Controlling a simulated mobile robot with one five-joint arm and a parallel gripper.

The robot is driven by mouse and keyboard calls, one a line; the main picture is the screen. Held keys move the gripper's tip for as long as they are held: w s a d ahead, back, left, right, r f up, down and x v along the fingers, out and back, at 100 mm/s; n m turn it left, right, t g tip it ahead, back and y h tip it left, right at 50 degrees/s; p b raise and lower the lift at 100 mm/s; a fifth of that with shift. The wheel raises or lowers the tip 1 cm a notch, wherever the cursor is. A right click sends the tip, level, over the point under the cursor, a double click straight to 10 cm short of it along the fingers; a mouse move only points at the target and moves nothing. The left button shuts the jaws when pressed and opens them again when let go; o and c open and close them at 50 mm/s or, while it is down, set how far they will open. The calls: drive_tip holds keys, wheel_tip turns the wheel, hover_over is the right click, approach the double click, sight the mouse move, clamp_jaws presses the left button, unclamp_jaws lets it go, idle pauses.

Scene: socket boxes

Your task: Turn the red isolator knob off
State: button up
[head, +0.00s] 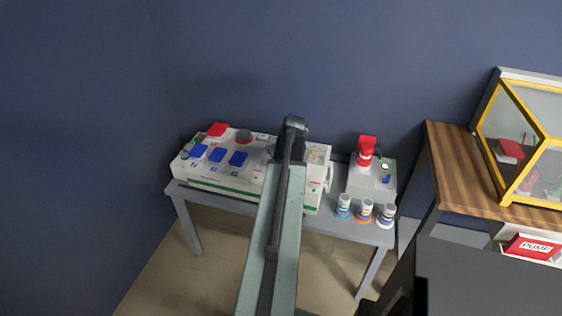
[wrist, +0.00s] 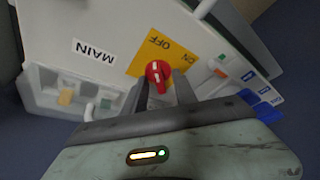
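The red isolator knob (wrist: 158,72) sits on a yellow plate (wrist: 155,45) in the wrist view. A white mark on the knob runs roughly up and down in the picture. My gripper (wrist: 161,80) is open, with one dark finger on each side of the knob. I cannot tell whether either finger touches it. In the head view my arm hides the knob and my fingers.
A panel with blue and red covers (head: 215,165) stands on the grey table (head: 330,223). A grey box with a red beacon (head: 366,152) and several small bottles (head: 365,211) are to its right. A wooden shelf (head: 455,165) bears a yellow-framed case (head: 547,160).

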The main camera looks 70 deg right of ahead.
drive_tip(key=shift+r, duration=0.1)
drive_tip(key=p+v, duration=0.7)
drive_tip(key=shift+a+r, duration=0.15)
drive_tip(key=shift+r, duration=0.1)
drive_tip(key=shift+s, duration=0.15)
